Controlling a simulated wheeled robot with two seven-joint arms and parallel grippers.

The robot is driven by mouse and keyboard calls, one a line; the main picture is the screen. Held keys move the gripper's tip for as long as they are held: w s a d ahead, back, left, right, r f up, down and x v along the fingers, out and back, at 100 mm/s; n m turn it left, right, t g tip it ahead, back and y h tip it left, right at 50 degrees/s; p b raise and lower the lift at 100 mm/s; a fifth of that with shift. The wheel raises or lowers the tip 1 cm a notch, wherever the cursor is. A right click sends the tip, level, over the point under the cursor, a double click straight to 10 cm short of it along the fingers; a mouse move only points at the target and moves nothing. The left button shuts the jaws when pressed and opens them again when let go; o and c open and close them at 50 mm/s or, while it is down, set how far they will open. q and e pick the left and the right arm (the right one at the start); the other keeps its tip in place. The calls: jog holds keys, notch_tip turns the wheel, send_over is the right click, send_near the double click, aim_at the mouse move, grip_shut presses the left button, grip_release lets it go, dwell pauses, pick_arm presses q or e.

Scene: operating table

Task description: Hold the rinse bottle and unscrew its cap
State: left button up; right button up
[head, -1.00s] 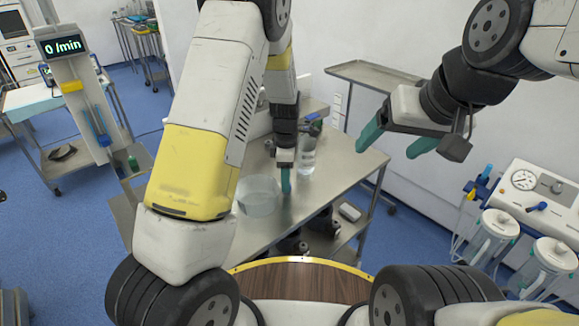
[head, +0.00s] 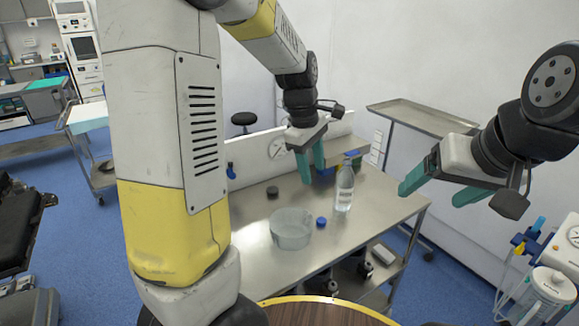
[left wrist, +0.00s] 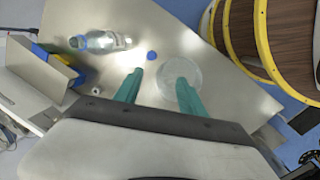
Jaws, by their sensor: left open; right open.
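The clear rinse bottle (head: 344,190) with a pale label stands upright on the steel table (head: 258,232). In the left wrist view the bottle (left wrist: 105,41) shows a blue end at its left. A small round blue piece (head: 321,222) lies on the table between the bottle and a clear bowl; I cannot tell whether it is a cap. My left gripper (head: 311,163) is open and empty, above the table and left of the bottle; its fingers also show in the left wrist view (left wrist: 159,78). My right gripper (head: 430,196) is open and empty, in the air right of the bottle.
The clear bowl (head: 291,229) stands near the table's front edge. A raised steel tray (head: 422,116) stands behind at the right. Dark items sit on the lower shelf (head: 375,297).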

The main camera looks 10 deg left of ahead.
pick_arm(q)
jog(key=s+a+r+m+t, duration=0.2)
jog(key=s+r+m, duration=0.2)
jog(key=s+m, duration=0.3)
jog(key=s+a+r+m+t, duration=0.3)
jog(key=s+r+m, duration=0.2)
jog(key=s, duration=0.6)
jog(key=shift+s+a+r+m, duration=0.25)
jog(key=shift+s+m, duration=0.1)
jog(key=shift+m, duration=0.55)
